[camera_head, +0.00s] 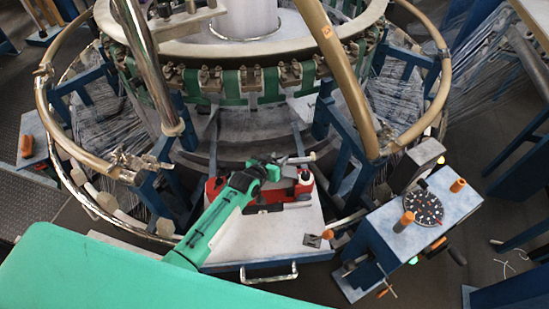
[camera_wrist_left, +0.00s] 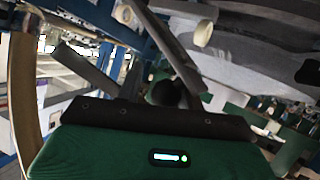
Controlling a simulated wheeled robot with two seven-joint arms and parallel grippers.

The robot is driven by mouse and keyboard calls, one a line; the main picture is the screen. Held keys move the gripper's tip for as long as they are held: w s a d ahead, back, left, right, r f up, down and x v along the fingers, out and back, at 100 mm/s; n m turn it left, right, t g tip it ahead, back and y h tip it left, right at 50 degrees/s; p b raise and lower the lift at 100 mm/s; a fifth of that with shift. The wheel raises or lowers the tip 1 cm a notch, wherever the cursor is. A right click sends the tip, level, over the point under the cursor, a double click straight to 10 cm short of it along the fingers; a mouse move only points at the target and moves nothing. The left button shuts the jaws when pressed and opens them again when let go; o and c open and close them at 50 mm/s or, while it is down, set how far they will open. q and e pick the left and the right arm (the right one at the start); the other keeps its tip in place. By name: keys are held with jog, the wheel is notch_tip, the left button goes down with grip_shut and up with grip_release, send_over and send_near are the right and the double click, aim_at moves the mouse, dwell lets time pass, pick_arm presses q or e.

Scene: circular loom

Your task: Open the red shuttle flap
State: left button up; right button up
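The red shuttle (camera_head: 304,186) lies on the pale plate (camera_head: 270,236) in front of the loom ring, with black parts along its front edge. My left arm, green, reaches in from the lower left. Its gripper (camera_head: 282,164) is over the left and rear part of the shuttle and covers some of it. Whether the fingers touch the shuttle or its flap cannot be told; the flap is not clearly distinguishable. In the left wrist view a green and black housing fills the bottom, and I cannot make out the shuttle or the finger opening. My right gripper is not in view.
A blue stand (camera_head: 405,238) with orange knobs and a dark dial is to the right. A curved brass rail (camera_head: 346,75) and a steel post (camera_head: 150,65) stand close around the work area. A metal handle (camera_head: 268,273) is on the plate's front edge.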

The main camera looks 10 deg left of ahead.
pick_arm(q)
jog(key=shift+o, duration=0.7)
jog(key=shift+w, duration=0.1)
jog(key=shift+s+a, duration=0.2)
jog(key=shift+s, duration=0.1)
jog(key=b+v, duration=0.3)
jog(key=v, duration=1)
jog(key=shift+d+r, duration=0.15)
jog(key=shift+r, duration=0.05)
